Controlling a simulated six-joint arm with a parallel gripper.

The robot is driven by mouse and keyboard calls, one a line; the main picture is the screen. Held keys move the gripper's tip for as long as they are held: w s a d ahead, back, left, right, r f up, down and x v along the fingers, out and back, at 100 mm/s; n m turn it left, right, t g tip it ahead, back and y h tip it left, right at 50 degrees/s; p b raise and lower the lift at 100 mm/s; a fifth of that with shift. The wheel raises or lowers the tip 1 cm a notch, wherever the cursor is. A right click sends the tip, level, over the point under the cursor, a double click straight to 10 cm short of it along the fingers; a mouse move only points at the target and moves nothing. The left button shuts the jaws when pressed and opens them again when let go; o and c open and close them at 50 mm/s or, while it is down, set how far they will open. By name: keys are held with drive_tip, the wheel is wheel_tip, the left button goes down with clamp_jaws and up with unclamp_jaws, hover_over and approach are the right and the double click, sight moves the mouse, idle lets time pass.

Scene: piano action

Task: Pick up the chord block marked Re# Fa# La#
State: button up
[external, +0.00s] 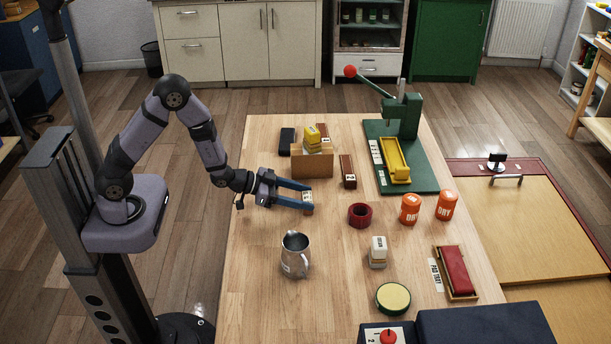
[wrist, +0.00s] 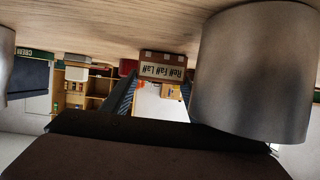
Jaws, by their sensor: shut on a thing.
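The chord block marked Re# Fa# La# (wrist: 162,72) is a small brown block with a white label, its lettering upside down in the wrist view. In the external view the block (external: 307,197) sits at the tips of my blue fingers, low over the wooden table (external: 250,240). My gripper (external: 309,198) is shut on the block, with one finger on each side of it. I cannot tell whether the block touches the table.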

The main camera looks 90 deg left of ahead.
wheel_tip(320, 180, up, 10)
idle(0.6)
